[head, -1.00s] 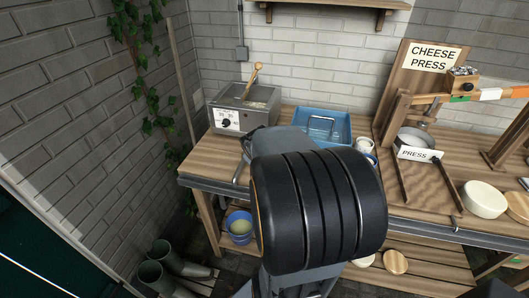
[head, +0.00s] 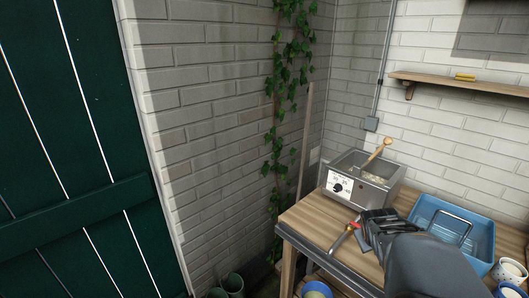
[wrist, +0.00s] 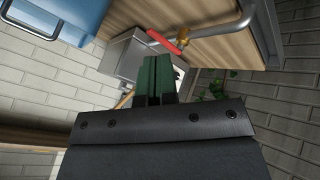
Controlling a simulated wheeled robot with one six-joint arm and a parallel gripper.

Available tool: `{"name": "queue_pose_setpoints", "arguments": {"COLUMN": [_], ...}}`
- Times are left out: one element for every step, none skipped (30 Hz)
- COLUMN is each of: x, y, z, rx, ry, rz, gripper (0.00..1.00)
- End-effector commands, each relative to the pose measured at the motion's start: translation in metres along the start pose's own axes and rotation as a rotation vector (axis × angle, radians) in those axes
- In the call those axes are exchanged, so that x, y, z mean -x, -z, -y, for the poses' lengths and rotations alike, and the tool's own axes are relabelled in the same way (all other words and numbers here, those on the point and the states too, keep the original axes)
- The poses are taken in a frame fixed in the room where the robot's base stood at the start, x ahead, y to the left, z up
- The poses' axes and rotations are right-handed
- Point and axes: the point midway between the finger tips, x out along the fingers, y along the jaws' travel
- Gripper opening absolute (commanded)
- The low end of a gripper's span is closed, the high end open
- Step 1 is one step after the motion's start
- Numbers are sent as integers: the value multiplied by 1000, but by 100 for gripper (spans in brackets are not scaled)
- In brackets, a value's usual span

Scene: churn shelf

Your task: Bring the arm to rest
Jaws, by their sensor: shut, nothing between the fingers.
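My gripper (head: 366,232) shows at the lower right of the head view, over the left part of the wooden worktop (head: 312,222), in front of the grey metal vat. In the wrist view its two dark fingers (wrist: 155,82) are together with nothing between them. A lever with a red handle (wrist: 166,41) on a bent metal pipe (wrist: 225,28) lies beyond the fingertips. In the head view the red handle (head: 355,224) is just left of the gripper. I cannot tell whether they touch. My arm hides part of the worktop's front.
The grey vat (head: 343,187) with a wooden-handled tool stands at the back. A blue tub (head: 480,240) is on the right, with white cups beside it. A brick wall (head: 210,130) with ivy and a green door (head: 60,160) fill the left. Boots (head: 232,284) stand on the floor.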

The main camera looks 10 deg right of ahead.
Motion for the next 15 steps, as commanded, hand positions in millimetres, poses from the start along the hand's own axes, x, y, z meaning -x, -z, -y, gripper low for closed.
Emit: {"name": "queue_pose_setpoints", "arguments": {"x": [0, 0, 0, 0, 0, 7, 14, 22, 33, 41, 50, 62, 71, 80, 91], "y": [0, -3, -9, -15, -23, -30, -32, -32, -33, -33, -33, -33, -33, -34, -34], "z": [0, 1, 4, 8, 14, 24, 36, 49, 67, 80, 92, 109, 121, 132, 146], "rx": [-7, -23, -56, -89, -127, -177, -204, -224, -239, -246, -247, -243, -235, -224, -204], "ry": [1, 6, 20, 36, 55, 84, 112, 141, 180, 209, 237, 275, 301, 326, 358], "rz": [2, 17, 47, 79, 113, 151, 175, 192, 213, 224, 234, 242, 246, 248, 246], "gripper": [0, 0, 0, 0, 0, 0, 0, 0, 0, 0, 0, 0, 0, 0, 0]}}
